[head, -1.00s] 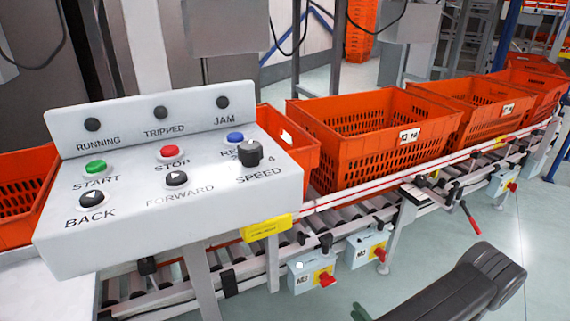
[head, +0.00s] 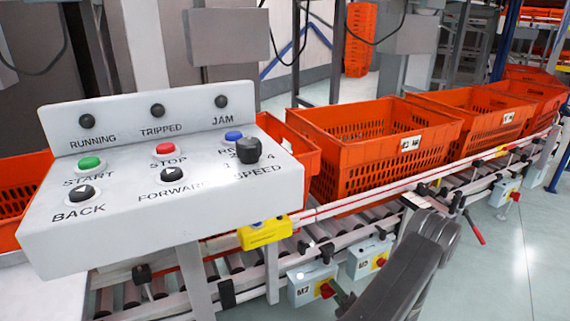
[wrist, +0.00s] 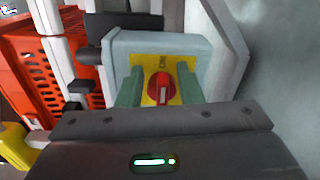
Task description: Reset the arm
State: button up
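In the wrist view, the two grey-green fingers of my gripper (wrist: 160,98) stand apart, one on each side of a red rotary knob (wrist: 160,86). The knob sits on a yellow plate on a light grey-blue box. Gaps show between the knob and the fingers, and nothing is held. In the head view, my arm (head: 410,262) is a dark link at the lower right, beside the box marked M2 (head: 305,287) with its red knob (head: 327,291). My fingers cannot be made out there.
A control panel (head: 150,205) with buttons and a speed knob stands at the left. Orange totes (head: 340,180) line the roller conveyor (head: 330,232). Another switch box (head: 362,262) hangs beside M2 under the rail. Clear floor (head: 500,275) lies at the right.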

jog(key=n, duration=0.2)
jog(key=r+n, duration=0.1)
jog(key=n, duration=0.2)
jog(key=shift+s+a, duration=0.1)
jog(key=shift+a, duration=0.1)
dwell(0.5)
